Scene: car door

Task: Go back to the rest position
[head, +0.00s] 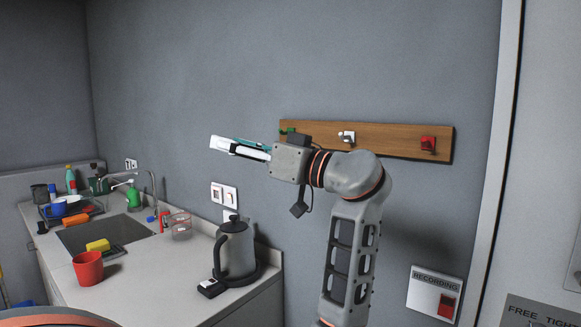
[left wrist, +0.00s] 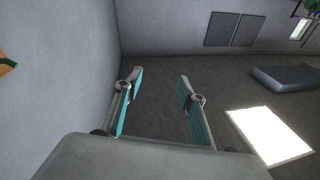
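My left gripper (head: 222,144) is raised in the middle of the head view, pointing left in front of the grey wall. In the left wrist view its two teal-padded fingers (left wrist: 160,76) stand apart with nothing between them, so it is open and empty. It appears clear of the counter. My right gripper is in neither view.
A wooden rack (head: 385,141) with coloured hooks is on the wall behind my left arm. Below left, a counter (head: 172,272) holds a kettle (head: 236,248), a red cup (head: 88,268) and a sink (head: 105,232). A recording sign (head: 434,293) hangs at right.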

